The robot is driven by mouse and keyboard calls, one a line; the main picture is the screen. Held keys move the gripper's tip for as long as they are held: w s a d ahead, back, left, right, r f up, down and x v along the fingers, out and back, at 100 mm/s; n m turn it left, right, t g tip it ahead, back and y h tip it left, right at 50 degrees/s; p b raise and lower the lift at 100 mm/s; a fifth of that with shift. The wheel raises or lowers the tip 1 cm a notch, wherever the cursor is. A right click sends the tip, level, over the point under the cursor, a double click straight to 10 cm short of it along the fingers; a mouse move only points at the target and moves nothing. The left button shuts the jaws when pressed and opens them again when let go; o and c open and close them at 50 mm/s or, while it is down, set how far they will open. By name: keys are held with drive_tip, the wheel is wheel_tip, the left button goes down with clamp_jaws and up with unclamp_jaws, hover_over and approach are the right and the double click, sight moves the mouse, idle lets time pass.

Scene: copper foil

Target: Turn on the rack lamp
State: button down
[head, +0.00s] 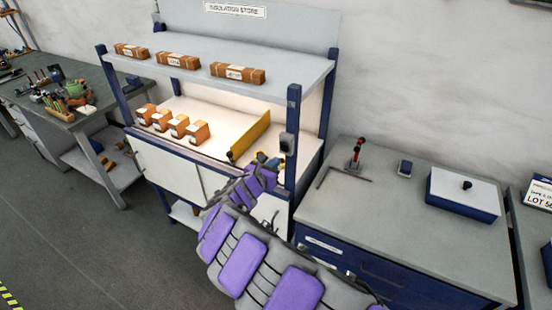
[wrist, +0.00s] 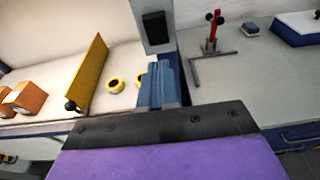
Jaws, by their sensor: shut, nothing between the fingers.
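The rack (head: 330,75) is a blue-posted shelf unit signed "INSULATION STORE". Its lower bay (head: 225,105) is bright with a warm glow; the lamp itself is hidden under the upper shelf. A small dark switch box (head: 287,143) is on the right front post, and a dark box shows there in the wrist view too (wrist: 155,27). Its switch position is too small to tell. My gripper (head: 264,170) is shut and empty, low in front of the rack near that post, below the box.
A yellow divider (head: 250,136) stands in the bay, with yellow rolls (wrist: 115,84) beside it and cartons (head: 172,125) to the left. At right, a grey bench (head: 390,215) holds a red-handled device (head: 356,153) and a blue-and-white box (head: 463,193).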

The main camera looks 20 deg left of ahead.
drive_tip(key=s+a+f+p, duration=0.1)
drive_tip(key=s, duration=0.9)
drive_tip(key=shift+s+f, duration=0.35)
drive_tip(key=shift+s, duration=0.05)
